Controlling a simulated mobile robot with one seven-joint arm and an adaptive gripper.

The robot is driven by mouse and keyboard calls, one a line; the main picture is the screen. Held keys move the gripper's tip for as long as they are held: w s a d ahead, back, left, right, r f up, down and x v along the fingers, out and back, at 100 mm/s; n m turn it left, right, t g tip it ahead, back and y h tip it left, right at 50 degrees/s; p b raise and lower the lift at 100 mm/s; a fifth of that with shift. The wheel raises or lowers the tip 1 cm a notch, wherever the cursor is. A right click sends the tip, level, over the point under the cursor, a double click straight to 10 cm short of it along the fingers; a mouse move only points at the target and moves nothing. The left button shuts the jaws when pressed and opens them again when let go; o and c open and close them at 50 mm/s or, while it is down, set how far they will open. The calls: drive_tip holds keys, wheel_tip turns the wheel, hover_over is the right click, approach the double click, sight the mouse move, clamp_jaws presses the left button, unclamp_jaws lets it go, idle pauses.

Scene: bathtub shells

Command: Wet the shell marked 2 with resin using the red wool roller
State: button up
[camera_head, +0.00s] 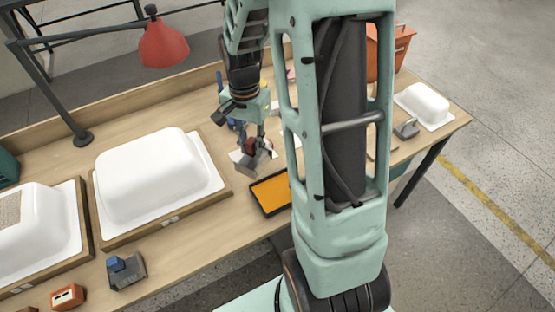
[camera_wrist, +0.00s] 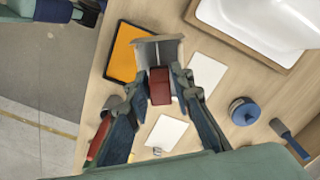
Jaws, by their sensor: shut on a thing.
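My gripper (camera_head: 251,140) is shut on a dark red block-like piece, the red roller (camera_wrist: 160,87), with one finger on each side in the wrist view. A grey angled cradle (camera_wrist: 158,50) sits right at the roller; I cannot tell whether the roller rests in it or is clear of it. A black tray with orange resin (camera_head: 270,193) lies just right of the gripper; it also shows in the wrist view (camera_wrist: 125,53). White shells stand in the middle (camera_head: 150,175), at the left (camera_head: 40,215) with a beige patch, and at the far right (camera_head: 424,102). Their markings are unreadable.
A grey stand with a blue block (camera_head: 126,271) and a small orange box (camera_head: 67,297) are at the front left. A red lamp (camera_head: 163,43) hangs over the back. A blue tin (camera_wrist: 243,111), blue-handled brush (camera_wrist: 289,137) and white sheets (camera_wrist: 207,72) lie near the gripper.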

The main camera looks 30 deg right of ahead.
drive_tip(key=s+d+f+m+b, duration=0.3)
drive_tip(key=s+d+m+b, duration=0.15)
drive_tip(key=m, duration=0.85)
drive_tip(key=shift+w+d+f+b, duration=0.1)
drive_tip(key=shift+d+f+b, duration=0.05)
drive_tip(key=shift+f+b, duration=1.15)
drive_tip(key=shift+d+f+b, duration=0.15)
drive_tip(key=shift+f+b, duration=0.6)
drive_tip(key=shift+f, duration=0.95)
drive_tip(key=shift+w+d+f+b, duration=0.1)
drive_tip(key=shift+d+f+b, duration=0.05)
drive_tip(key=shift+f+b, duration=1.15)
drive_tip(key=shift+f+p, duration=0.15)
drive_tip(key=shift+p, duration=0.15)
wheel_tip(320, 180, up, 7)
drive_tip(key=p, duration=0.5)
drive_tip(key=shift+f, duration=0.2)
drive_tip(key=shift+n, duration=0.3)
